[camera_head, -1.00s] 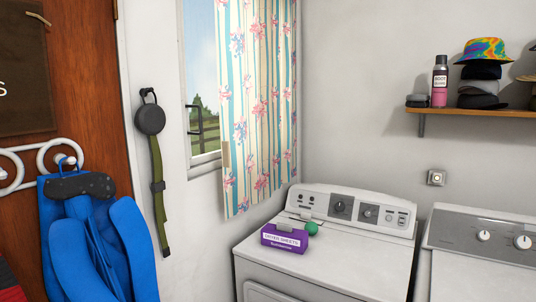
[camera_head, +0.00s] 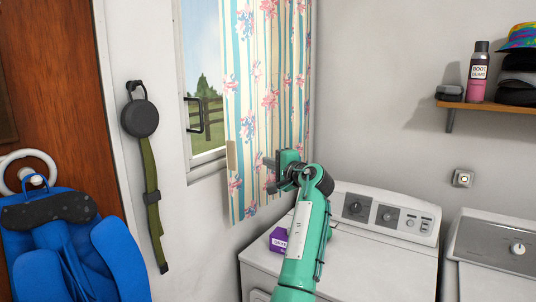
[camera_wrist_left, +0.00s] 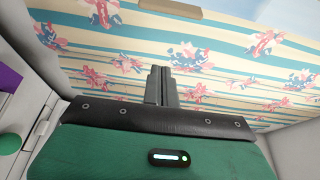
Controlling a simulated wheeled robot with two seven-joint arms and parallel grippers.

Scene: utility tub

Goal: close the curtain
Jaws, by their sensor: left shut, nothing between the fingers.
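The curtain (camera_head: 268,85), striped in blue, cream and white with pink flowers, hangs over the right part of the window, leaving the left part of the glass (camera_head: 203,62) bare. A tan tab (camera_head: 231,156) is on its left edge. My left gripper (camera_head: 268,172) is in front of the lower curtain, right of the tab, shut with nothing in it. In the left wrist view, the shut fingers (camera_wrist_left: 160,85) point at the curtain (camera_wrist_left: 215,62), with the tan tab (camera_wrist_left: 170,8) at the top edge. I cannot tell whether they touch the cloth. My right gripper is not in view.
A white dryer (camera_head: 350,250) stands below and right of the curtain, with a purple box (camera_head: 278,240) partly hidden behind my arm. A window handle (camera_head: 195,115) sticks out at the left. A leash (camera_head: 150,190) and blue garment (camera_head: 75,250) hang further left.

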